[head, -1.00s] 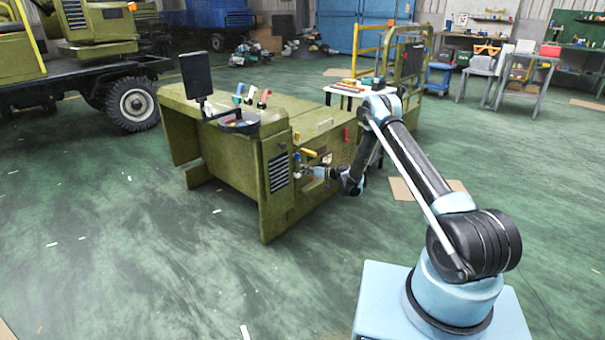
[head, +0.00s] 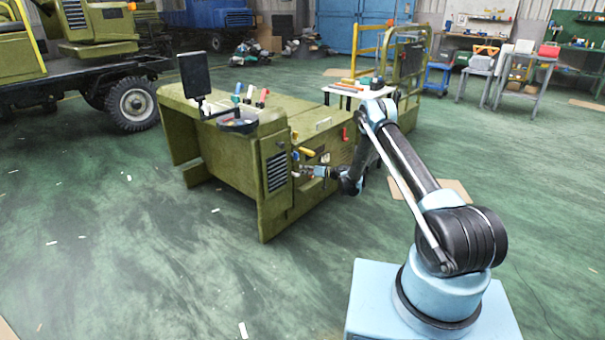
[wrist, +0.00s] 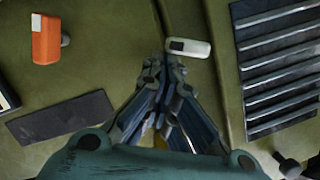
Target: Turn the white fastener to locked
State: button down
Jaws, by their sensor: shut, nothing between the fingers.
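The white fastener (wrist: 190,48) is a small rounded bar with a dark square patch at its left end. It lies nearly crosswise in the wrist view, on the olive panel close to a seam. My gripper (wrist: 163,66) is shut, with its tips just below and left of the fastener's dark end. I cannot tell whether the tips touch it. In the head view my gripper (head: 302,174) is at the near side panel of the olive chassis (head: 225,152). The fastener is too small to make out there.
An orange handle (wrist: 46,38) and a dark flat plate (wrist: 62,118) are left of my gripper. A slatted vent (wrist: 280,65) is to the right. In the head view a yellow handle (head: 306,152) sticks out just above my gripper.

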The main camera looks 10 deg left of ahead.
jog(key=shift+w+d+f, duration=0.1)
jog(key=shift+w+f, duration=0.1)
jog(key=shift+f, duration=0.25)
jog(key=shift+w+d+f, duration=0.1)
jog(key=shift+f, duration=0.3)
jog(key=shift+d+f, duration=0.1)
jog(key=shift+f, duration=0.35)
dwell(0.9)
